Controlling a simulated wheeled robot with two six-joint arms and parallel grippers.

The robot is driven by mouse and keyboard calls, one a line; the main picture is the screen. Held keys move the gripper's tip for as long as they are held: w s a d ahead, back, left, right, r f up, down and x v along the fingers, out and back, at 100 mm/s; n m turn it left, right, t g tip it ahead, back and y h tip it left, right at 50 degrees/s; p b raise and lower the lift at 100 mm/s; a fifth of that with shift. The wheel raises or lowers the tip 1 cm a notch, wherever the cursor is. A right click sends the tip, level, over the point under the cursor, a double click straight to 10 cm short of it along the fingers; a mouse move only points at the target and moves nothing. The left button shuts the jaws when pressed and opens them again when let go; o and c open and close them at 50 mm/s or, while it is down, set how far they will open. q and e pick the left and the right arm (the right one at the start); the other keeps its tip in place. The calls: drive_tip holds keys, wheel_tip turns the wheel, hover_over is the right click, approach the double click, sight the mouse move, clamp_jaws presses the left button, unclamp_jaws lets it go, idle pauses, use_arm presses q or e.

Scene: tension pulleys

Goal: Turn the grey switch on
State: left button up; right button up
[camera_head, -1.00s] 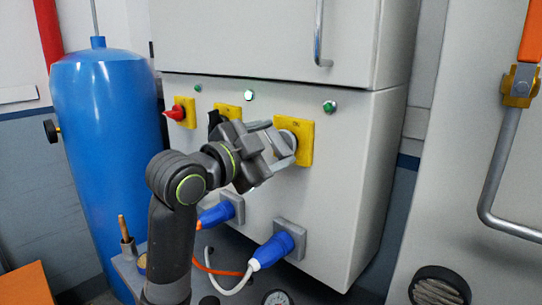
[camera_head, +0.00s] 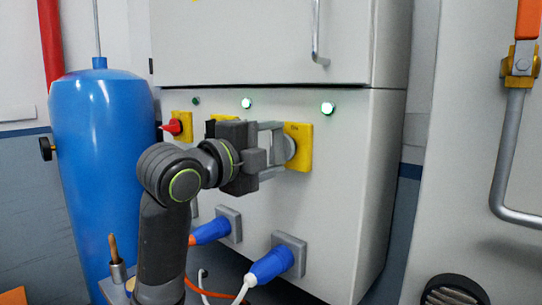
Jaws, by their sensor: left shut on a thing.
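The grey switch (camera_head: 291,147) is a round knob on the rightmost yellow plate (camera_head: 304,157) on the front of the light grey cabinet. My left gripper (camera_head: 279,149) reaches it from the left and is shut on it. Its fingers hide part of the knob, so I cannot read its exact angle. The green lamp (camera_head: 327,109) above this plate glows bright. My right gripper is not in view.
A red switch (camera_head: 173,127) sits on the left yellow plate, and my gripper mostly covers the middle plate. Blue plugs with cables (camera_head: 270,265) stick out below. A blue tank (camera_head: 105,165) stands at the left. A pipe (camera_head: 508,140) is at the right.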

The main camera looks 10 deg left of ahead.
use_arm(q)
drive_tip(key=shift+f+m, duration=0.1)
drive_tip(key=shift+m, duration=0.2)
drive_tip(key=o, duration=1)
drive_tip(key=b+v, duration=0.2)
drive_tip(key=v, duration=1.5)
drive_tip(key=shift+s+a, duration=0.1)
drive_tip(key=shift+s, duration=0.1)
